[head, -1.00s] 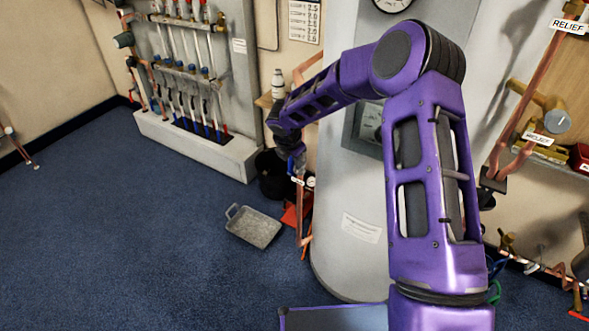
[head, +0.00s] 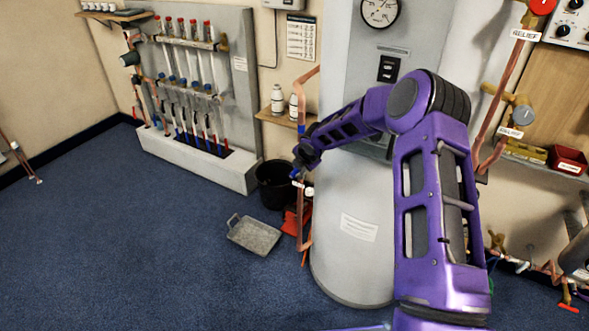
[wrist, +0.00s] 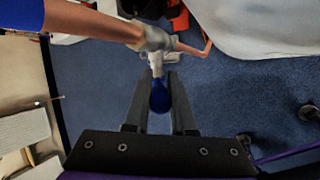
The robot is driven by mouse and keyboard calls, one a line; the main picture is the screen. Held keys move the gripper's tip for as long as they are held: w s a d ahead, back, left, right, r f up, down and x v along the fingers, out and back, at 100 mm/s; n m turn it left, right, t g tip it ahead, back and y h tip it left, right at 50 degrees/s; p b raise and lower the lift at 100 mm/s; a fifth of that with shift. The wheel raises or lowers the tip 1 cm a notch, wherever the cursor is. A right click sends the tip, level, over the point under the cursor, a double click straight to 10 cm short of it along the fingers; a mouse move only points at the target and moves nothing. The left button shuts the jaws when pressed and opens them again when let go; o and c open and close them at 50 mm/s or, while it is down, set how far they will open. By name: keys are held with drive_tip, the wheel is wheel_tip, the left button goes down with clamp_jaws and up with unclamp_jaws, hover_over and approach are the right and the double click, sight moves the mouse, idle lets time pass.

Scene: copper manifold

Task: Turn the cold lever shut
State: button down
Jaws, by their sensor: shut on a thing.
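The cold lever (wrist: 160,98) is a blue handle on a pale metal valve (wrist: 154,42) set in a copper pipe (wrist: 95,20). In the wrist view my gripper (wrist: 159,88) has one dark finger on each side of the blue handle and is shut on it. The handle points from the valve back toward my palm. In the head view my gripper (head: 300,169) is small and dark at the copper pipe beside the grey tank (head: 345,265). Only a bit of blue shows there, so the lever's exact angle is hard to tell.
A black bucket (head: 272,190) and a grey metal tray (head: 254,236) are on the blue floor near the pipe. A manifold panel (head: 237,110) stands at the left on a pale plinth.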

drive_tip(key=shift+s+f, duration=0.1)
idle(0.4)
drive_tip(key=c, duration=0.8)
unclamp_jaws()
drive_tip(key=shift+o, duration=0.2)
wheel_tip(320, 180, up, 10)
drive_tip(key=p, duration=0.2)
drive_tip(key=shift+p, duration=0.4)
drive_tip(key=shift+c, duration=0.2)
